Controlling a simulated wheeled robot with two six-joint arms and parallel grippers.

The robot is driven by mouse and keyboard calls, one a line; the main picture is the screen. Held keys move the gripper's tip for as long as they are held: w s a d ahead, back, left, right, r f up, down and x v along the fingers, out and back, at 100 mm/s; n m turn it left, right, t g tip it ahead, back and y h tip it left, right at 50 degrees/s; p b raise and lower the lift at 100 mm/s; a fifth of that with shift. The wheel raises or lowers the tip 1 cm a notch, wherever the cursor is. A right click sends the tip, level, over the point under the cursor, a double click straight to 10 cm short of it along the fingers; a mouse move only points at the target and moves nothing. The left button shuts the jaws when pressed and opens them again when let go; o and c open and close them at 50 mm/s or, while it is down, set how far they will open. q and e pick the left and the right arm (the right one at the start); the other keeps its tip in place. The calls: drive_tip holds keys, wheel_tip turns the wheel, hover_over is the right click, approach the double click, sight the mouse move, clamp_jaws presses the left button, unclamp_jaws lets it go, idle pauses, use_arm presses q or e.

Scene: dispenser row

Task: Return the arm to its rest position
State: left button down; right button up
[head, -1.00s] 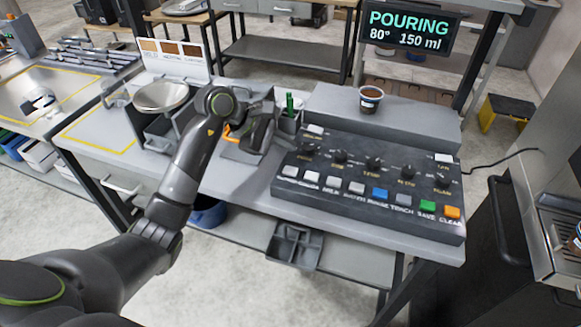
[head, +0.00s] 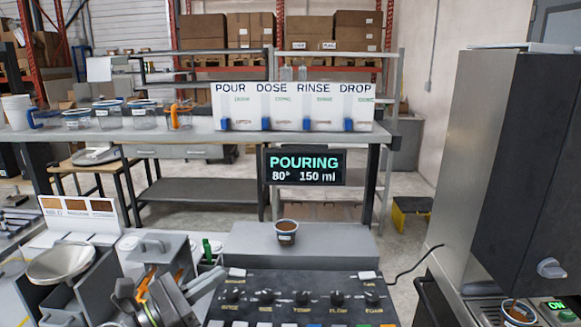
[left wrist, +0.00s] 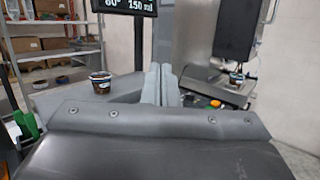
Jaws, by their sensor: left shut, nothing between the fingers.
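My left gripper (head: 212,278) is low in the head view, in front of the grey control panel's left end. In the left wrist view its two grey fingers (left wrist: 160,84) are together and empty. A cup of brown contents (head: 286,232) stands upright on the grey raised block (head: 330,245) behind the panel, apart from the gripper. The same cup shows left of the fingers in the left wrist view (left wrist: 100,82). My right gripper is in neither view.
The control panel (head: 300,290) fills the bottom middle. A screen (head: 304,167) reads POURING, 80°, 150 ml. A round metal pan (head: 60,263) is at left. A tall machine (head: 520,170) stands at right, with another cup (head: 518,312) at its base. A dispenser row (head: 292,106) is behind.

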use_arm(q)
drive_tip(key=s+a+n+t+y, duration=0.4)
drive_tip(key=a+n+t+y, duration=0.85)
drive_tip(key=n, duration=1.15)
drive_tip(key=s+a+f+n+g+y, duration=0.75)
drive_tip(key=f+n+g+y, duration=0.35)
drive_tip(key=n, duration=0.4)
drive_tip(key=s+d+f+n+g+h, duration=0.25)
drive_tip(key=s+f+n+g, duration=0.2)
drive_tip(key=s+f, duration=0.45)
drive_tip(key=s+d+f+n+g+h, duration=0.2)
drive_tip(key=s+f+n+g+h, duration=0.15)
drive_tip(key=s+f+g, duration=0.55)
drive_tip(key=s+a+f+t, duration=0.1)
drive_tip(key=s+f, duration=0.1)
drive_tip(key=f, duration=1)
drive_tip(key=s+a+f, duration=0.1)
drive_tip(key=f, duration=1.1)
drive_tip(key=s+d+f, duration=0.2)
drive_tip(key=s+f, duration=1.2)
drive_tip(key=shift+s+f+g, duration=0.3)
drive_tip(key=shift+g, duration=0.1)
